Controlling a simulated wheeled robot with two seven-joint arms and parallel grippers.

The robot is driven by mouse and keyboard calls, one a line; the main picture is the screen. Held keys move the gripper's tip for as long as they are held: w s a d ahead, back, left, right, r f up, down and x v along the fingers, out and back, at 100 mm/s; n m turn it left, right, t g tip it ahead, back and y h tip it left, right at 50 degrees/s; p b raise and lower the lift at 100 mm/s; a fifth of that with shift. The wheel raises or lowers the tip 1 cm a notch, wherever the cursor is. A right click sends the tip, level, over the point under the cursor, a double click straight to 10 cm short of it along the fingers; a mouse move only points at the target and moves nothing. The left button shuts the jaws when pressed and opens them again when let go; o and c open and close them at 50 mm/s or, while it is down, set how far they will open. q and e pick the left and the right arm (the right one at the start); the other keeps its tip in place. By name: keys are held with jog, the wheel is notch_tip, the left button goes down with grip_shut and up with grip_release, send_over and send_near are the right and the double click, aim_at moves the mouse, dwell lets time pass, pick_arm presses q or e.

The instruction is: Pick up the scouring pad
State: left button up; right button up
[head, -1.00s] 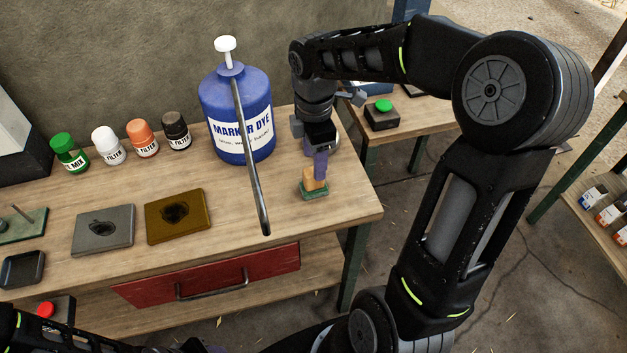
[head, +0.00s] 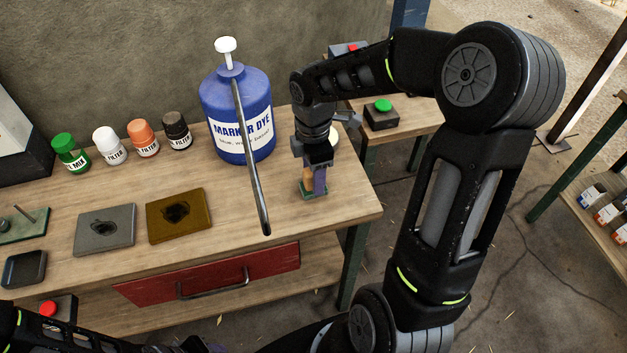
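The scouring pad (head: 312,195), green below with an orange-tan block on top, lies on the wooden workbench (head: 365,205) near its right end. The other finger is mostly hidden, so I cannot tell whether the fingers touch the block. The pad appears to rest on the bench top. Of my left arm only dark links show at the lower left; its gripper is not in view.
A blue marker dye bottle (head: 240,95) with a white pump stands left of my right gripper. A dark rod (head: 252,165) crosses in front of it. Small bottles (head: 143,139) and two plates (head: 180,216) are farther left. A green-button box (head: 382,114) stands on another table behind.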

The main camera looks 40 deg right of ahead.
jog(key=shift+c, duration=0.3)
grip_shut()
dwell(0.4)
